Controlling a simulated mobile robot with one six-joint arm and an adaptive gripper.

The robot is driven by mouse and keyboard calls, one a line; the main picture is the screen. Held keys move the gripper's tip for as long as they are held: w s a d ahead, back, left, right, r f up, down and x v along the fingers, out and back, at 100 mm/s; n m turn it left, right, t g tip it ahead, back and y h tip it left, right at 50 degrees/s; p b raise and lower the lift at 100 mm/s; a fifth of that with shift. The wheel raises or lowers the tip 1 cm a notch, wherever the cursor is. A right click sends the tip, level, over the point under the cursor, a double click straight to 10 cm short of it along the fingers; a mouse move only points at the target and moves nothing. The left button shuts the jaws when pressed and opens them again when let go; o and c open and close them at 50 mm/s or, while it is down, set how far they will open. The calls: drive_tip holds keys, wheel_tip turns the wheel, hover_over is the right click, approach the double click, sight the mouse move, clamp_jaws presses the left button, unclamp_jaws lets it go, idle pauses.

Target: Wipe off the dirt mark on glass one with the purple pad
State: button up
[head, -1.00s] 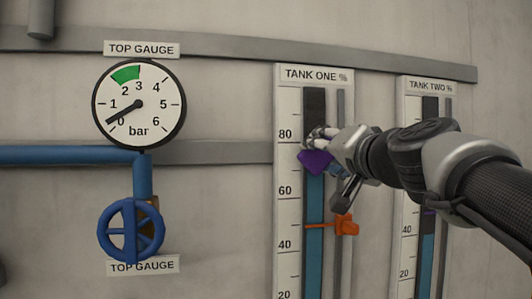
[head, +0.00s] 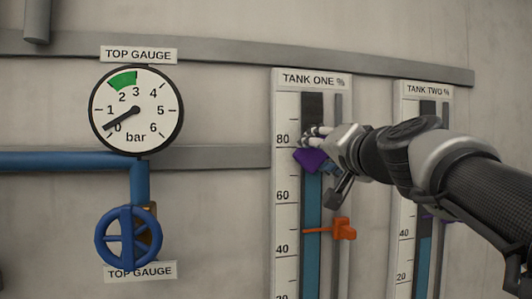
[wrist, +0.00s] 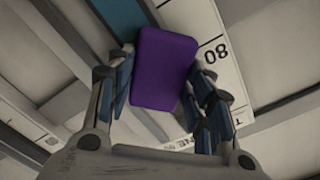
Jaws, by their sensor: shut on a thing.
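The purple pad (head: 311,160) is in my gripper (head: 318,146), in front of the tank one glass (head: 312,205) a little below the 80 line. In the wrist view the pad (wrist: 164,68) sits between the two blue-padded fingers of my gripper (wrist: 163,85), which is shut on it. The pad covers part of the glass and overlaps the scale edge near the 80. I cannot tell whether it touches the glass. The glass is blue in its lower part and dark above. No dirt mark shows; the pad and gripper hide part of the glass.
An orange pointer (head: 343,229) sits on the rod right of the tank one glass, below my gripper. The tank two gauge (head: 407,160) stands to the right, partly behind my arm. A round gauge (head: 136,110) and a blue valve wheel (head: 128,238) are at the left.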

sight(313, 97)
drive_tip(key=shift+r+p, duration=4.25)
drive_tip(key=shift+r, duration=1.55)
wheel_tip(313, 97, down, 13)
drive_tip(key=b, duration=1.4)
drive_tip(key=shift+f, duration=0.1)
drive_tip(key=shift+r+p, duration=5.35)
drive_tip(key=shift+r, duration=1.25)
drive_tip(key=shift+f, duration=0.1)
drive_tip(key=shift+s+d+f+b, duration=0.1)
drive_tip(key=shift+s+d+b, duration=0.05)
drive_tip(key=shift+s+b, duration=0.3)
drive_tip(key=shift+s+d+b, duration=0.25)
drive_tip(key=shift+s+b, duration=0.25)
drive_tip(key=shift+s, duration=0.75)
drive_tip(key=shift+s+d+b, duration=0.2)
drive_tip(key=shift+s+b, duration=0.25)
drive_tip(key=shift+s, duration=0.75)
drive_tip(key=shift+s+d+b, duration=0.15)
drive_tip(key=shift+s+b, duration=0.2)
drive_tip(key=shift+s, duration=0.4)
drive_tip(key=shift+s+d+b, duration=0.15)
drive_tip(key=shift+s+b, duration=0.15)
drive_tip(key=shift+s, duration=0.4)
